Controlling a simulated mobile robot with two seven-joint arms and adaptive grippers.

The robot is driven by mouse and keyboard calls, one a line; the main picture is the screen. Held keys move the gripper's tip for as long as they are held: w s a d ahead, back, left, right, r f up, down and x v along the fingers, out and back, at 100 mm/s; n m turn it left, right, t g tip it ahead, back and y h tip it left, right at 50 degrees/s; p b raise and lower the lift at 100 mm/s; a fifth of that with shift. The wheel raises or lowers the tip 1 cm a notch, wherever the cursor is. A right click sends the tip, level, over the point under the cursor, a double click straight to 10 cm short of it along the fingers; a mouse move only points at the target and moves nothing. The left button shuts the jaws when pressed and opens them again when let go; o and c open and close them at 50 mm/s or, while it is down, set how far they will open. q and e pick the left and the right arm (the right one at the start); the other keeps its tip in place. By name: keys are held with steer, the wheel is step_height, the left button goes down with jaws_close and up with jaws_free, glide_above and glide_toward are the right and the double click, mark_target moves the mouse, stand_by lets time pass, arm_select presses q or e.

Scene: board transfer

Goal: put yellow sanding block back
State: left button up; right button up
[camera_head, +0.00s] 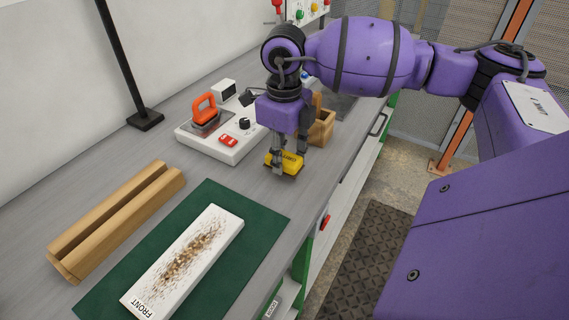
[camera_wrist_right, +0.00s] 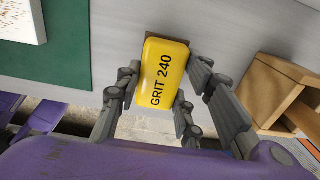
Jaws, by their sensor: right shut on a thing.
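The yellow sanding block (camera_head: 284,163), marked GRIT 240, is between the fingers of my right gripper (camera_head: 290,154). In the right wrist view the block (camera_wrist_right: 163,75) sits between the fingers of the right gripper (camera_wrist_right: 164,82), its lettering facing the camera and a brown edge showing beneath. The gripper points down near the front edge of the grey bench (camera_head: 250,187). I cannot tell exactly how high the block is above the bench. My left gripper is not seen in either view.
An open wooden box (camera_head: 325,128) stands just behind the gripper. A white unit (camera_head: 226,146) with an orange-handled tool (camera_head: 206,112) is to the left. A speckled white board (camera_head: 187,258) lies on a green mat (camera_head: 262,217). A grooved wooden holder (camera_head: 116,214) lies left.

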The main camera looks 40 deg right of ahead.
mark_target(284, 166)
steer(key=shift+f, duration=1.45)
steer(key=shift+f, duration=0.15)
steer(key=shift+f, duration=0.15)
steer(key=o, duration=1)
step_height(284, 166, up, 13)
steer(key=shift+f, duration=0.2)
